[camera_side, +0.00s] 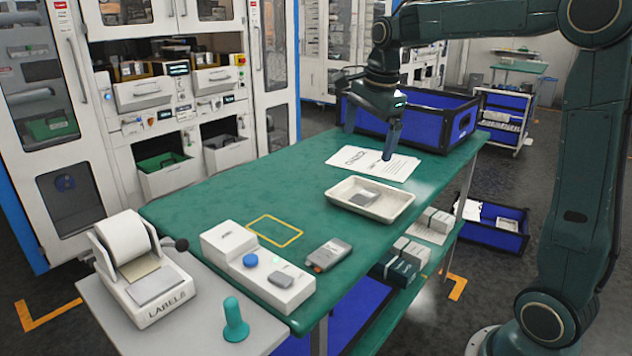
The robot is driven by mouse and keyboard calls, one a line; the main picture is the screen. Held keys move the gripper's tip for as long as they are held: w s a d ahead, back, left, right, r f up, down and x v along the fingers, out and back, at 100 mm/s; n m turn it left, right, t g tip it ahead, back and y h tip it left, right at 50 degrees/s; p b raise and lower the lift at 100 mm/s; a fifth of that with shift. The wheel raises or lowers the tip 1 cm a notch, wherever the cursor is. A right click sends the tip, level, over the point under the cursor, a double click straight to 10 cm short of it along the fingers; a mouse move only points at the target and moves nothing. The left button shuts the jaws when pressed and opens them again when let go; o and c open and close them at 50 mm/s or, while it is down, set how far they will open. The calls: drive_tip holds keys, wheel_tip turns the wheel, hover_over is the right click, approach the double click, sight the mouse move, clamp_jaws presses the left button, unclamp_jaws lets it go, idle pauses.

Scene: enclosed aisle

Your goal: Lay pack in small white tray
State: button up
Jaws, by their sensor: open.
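The small white tray (341,197) stands on the green table, right of its middle.
A grey block with an orange end (328,255) lies on the table near the front edge. A white button box (258,268) is left of it. A blue crate (425,125) stands at the back, and a printed sheet (373,163) lies behind the tray. The table's middle left is clear.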

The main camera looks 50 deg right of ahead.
drive_tip(key=s+a+f+n+t, duration=0.1)
drive_tip(key=s+a+f+n, duration=0.1)
drive_tip(key=s+a+n, duration=0.4)
drive_tip(key=s+a+f+n+t, duration=0.2)
drive_tip(key=s+a+n, duration=0.5)
drive_tip(key=s+n, duration=0.8)
drive_tip(key=shift+s+t+y, duration=0.15)
drive_tip(key=shift+t+y, duration=0.15)
